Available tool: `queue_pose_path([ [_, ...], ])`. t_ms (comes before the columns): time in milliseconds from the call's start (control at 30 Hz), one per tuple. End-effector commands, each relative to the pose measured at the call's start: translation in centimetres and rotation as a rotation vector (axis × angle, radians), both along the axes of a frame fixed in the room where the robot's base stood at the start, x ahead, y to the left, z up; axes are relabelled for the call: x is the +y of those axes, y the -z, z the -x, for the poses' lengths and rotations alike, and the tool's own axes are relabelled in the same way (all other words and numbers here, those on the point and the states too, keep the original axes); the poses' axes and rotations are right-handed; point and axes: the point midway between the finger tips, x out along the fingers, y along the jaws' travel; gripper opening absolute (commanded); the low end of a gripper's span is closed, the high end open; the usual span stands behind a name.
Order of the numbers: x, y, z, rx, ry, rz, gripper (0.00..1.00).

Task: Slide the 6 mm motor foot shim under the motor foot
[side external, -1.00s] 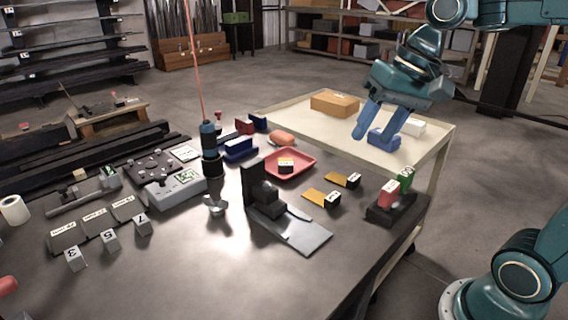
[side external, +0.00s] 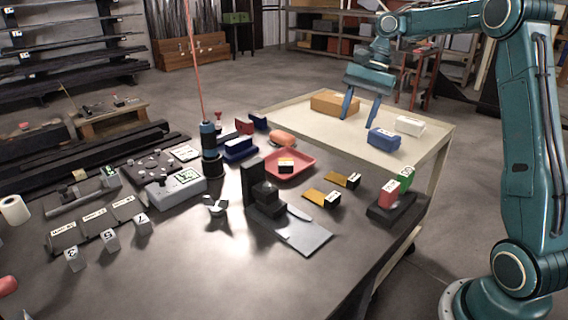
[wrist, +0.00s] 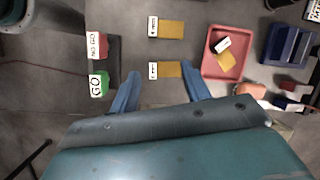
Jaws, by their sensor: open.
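Two yellow shims with black-and-white label ends, a nearer one (side external: 316,196) and a farther one (side external: 339,178), lie on the dark bench. They also show in the wrist view, one higher (wrist: 172,29) and one lower (wrist: 166,70). A third yellow shim (wrist: 226,61) lies in the red tray. Their thickness marks are too small to read. A dark upright block on a grey plate (side external: 305,238), seemingly the motor foot stand (side external: 252,185), is left of the shims. My gripper (side external: 358,120) is open and empty, raised over the cart side; in the wrist view its fingers (wrist: 160,72) flank the lower shim's picture.
The red tray (side external: 309,163) sits behind the stand. Red NO GO and green GO blocks (wrist: 98,86) stand on a dark base at the bench's right. The cream cart (side external: 440,143) bears a brown box (side external: 335,103), a blue block (side external: 384,140) and a white box (side external: 409,126).

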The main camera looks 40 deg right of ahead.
Motion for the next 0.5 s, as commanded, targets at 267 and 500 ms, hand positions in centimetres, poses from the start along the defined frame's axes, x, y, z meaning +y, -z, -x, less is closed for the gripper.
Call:
queue_pose_path([
  [267,-5.9,3.8,-0.3,0.119,0.159,-0.03,0.47],
  [500,-7.7,5.2,-0.1,0.157,0.211,-0.035,0.47],
])
